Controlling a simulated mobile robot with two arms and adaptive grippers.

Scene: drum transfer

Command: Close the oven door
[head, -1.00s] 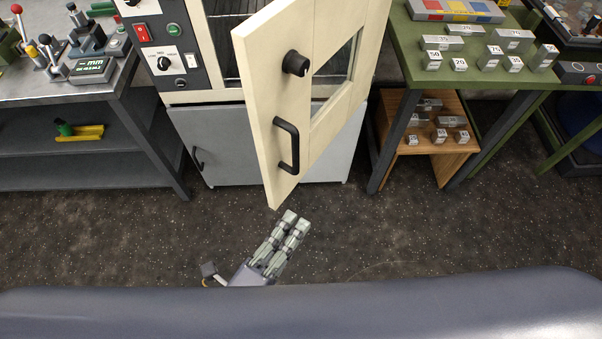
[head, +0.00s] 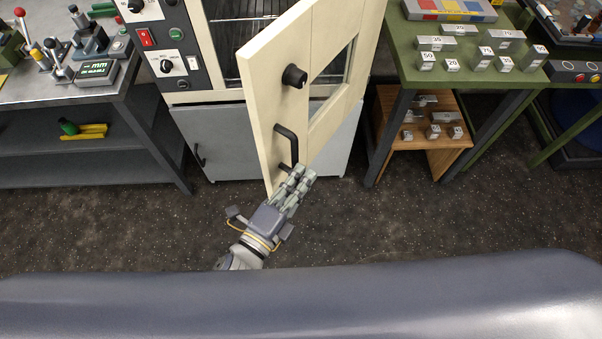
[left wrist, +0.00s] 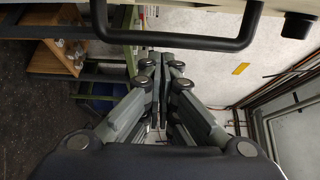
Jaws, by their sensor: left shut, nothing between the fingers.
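The cream oven door (head: 268,95) stands wide open in the head view, swung out from the oven (head: 228,60), whose racks show inside. The door has a black bar handle (head: 287,145) and a round black knob (head: 294,76). My left gripper (head: 303,172) is shut and empty at the door's lower edge, just below the handle; whether it touches the door is unclear. In the left wrist view the shut fingers (left wrist: 160,55) point towards the handle bar (left wrist: 170,42), which crosses above them. My right gripper is not in view.
A grey workbench (head: 150,100) with instruments stands left of the oven. A green table (head: 410,60) with numbered metal blocks stands on the right, with a wooden shelf (head: 440,160) under it. The dark floor (head: 420,225) in front is clear.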

